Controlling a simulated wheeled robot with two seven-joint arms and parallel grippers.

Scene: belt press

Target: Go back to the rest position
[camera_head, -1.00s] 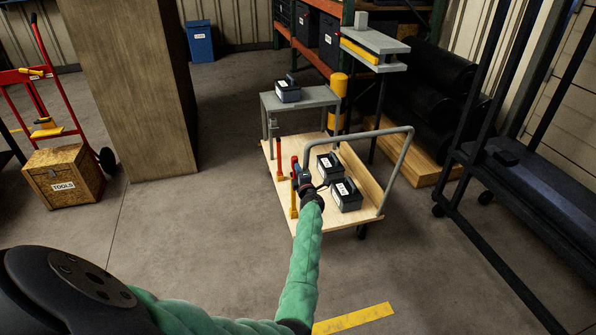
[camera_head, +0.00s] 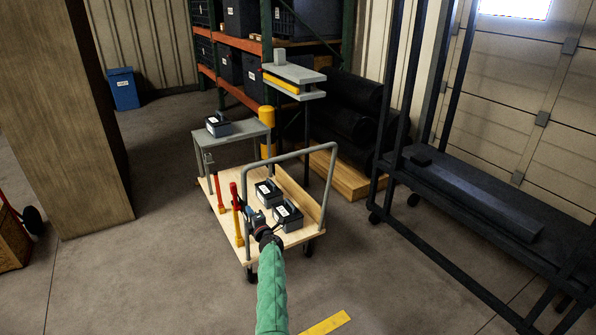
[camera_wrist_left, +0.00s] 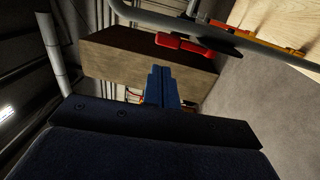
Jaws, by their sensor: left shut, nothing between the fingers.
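My left gripper (camera_head: 252,216) reaches in from the bottom of the head view on a green-sleeved arm. It is over the near end of the flat cart (camera_head: 289,240), close to the cart's grey handle. In the left wrist view its blue fingers (camera_wrist_left: 163,88) are together with nothing between them. Two dark boxes with white labels, a left one (camera_head: 267,193) and a right one (camera_head: 289,216), sit on the cart just beyond the gripper. My right gripper is not in view.
Red-and-yellow tools (camera_head: 237,215) stand at the cart's left edge. A grey handle (camera_head: 304,152) arches over the cart. A grey table (camera_head: 230,136) holds another labelled box (camera_head: 218,127). A black rack (camera_head: 480,205) stands at right. The floor left of the cart is clear.

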